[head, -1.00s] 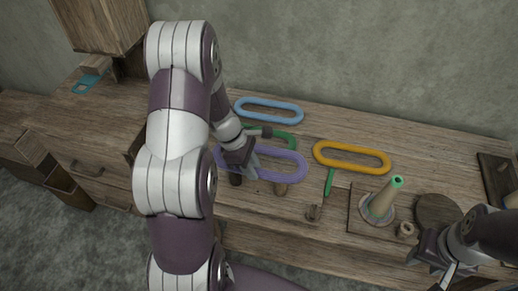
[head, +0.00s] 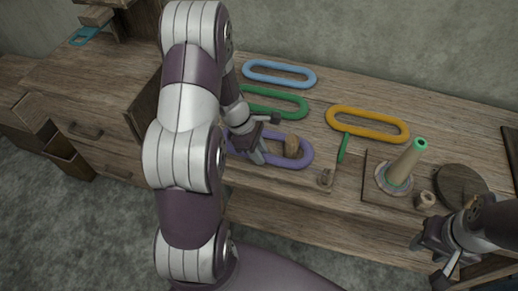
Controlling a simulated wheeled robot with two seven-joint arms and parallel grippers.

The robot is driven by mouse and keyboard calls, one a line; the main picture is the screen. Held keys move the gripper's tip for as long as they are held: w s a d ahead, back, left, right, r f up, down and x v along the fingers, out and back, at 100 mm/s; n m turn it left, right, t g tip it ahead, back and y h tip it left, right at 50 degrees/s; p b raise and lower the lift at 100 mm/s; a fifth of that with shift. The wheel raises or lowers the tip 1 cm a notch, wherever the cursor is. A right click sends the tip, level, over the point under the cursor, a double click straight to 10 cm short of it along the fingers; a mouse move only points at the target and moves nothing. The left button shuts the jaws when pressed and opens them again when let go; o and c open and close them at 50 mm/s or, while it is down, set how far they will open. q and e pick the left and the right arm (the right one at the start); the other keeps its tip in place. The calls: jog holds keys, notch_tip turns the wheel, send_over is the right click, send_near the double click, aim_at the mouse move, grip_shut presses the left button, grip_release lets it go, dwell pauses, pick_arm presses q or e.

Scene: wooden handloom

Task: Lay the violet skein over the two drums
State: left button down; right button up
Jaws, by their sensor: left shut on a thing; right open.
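The violet skein (head: 308,152) is a long oval ring near the front of the bench, left of centre. I cannot tell whether the skein rests on the bench. The other drum is not visible, probably hidden by my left gripper. My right gripper (head: 442,258) is open and empty at the lower right, by the bench's front edge.
Green (head: 285,103), blue (head: 280,74) and orange (head: 368,124) skeins lie behind and to the right. A green-tipped cone (head: 406,162) stands on a board at right, beside a round wooden disc (head: 460,186).

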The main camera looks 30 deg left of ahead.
pick_arm(q)
jog(key=shift+f, duration=0.1)
jog(key=c, duration=0.9)
grip_release()
jog(key=shift+o, duration=0.2)
jog(key=p+v, duration=0.3)
jog(key=v, duration=0.9)
jog(key=shift+a+r, duration=0.2)
jog(key=shift+r, duration=0.05)
jog(key=shift+s, duration=0.1)
